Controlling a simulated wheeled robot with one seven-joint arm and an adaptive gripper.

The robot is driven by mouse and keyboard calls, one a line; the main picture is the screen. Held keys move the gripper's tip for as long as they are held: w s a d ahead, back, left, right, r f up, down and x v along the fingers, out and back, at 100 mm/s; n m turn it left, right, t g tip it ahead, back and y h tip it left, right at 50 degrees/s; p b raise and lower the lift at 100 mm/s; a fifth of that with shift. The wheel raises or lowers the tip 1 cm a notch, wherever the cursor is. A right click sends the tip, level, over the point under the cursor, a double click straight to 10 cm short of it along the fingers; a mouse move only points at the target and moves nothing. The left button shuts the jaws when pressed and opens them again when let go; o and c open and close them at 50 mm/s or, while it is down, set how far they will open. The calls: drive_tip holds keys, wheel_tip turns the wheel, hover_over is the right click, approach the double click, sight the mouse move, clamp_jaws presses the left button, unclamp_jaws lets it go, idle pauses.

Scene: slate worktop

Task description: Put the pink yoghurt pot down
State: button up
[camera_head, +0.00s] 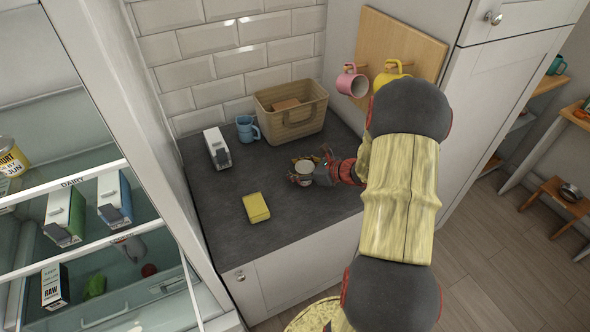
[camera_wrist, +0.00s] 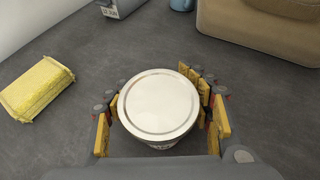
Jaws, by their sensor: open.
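The yoghurt pot (camera_wrist: 158,104) stands between the fingers of my gripper in the wrist view, with its round white lid facing up. Its side is mostly hidden, so its pink colour does not show. The pot (camera_head: 304,167) appears upright on the slate worktop (camera_head: 222,188) in the head view. My gripper (camera_head: 306,172) is low over the worktop, around the pot. In the wrist view my gripper (camera_wrist: 160,118) has its fingers apart on both sides of the pot. Contact at the left finger cannot be told.
A yellow sponge (camera_head: 256,207) lies front left. A white carton (camera_head: 217,148), a blue mug (camera_head: 247,128) and a woven basket (camera_head: 318,108) stand behind. Pink (camera_head: 351,81) and yellow (camera_head: 391,72) mugs hang on a wooden board. The open fridge (camera_head: 160,170) is left. The worktop's left-middle is clear.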

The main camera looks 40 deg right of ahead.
drive_tip(key=shift+o, duration=1.2)
drive_tip(key=shift+r, duration=0.1)
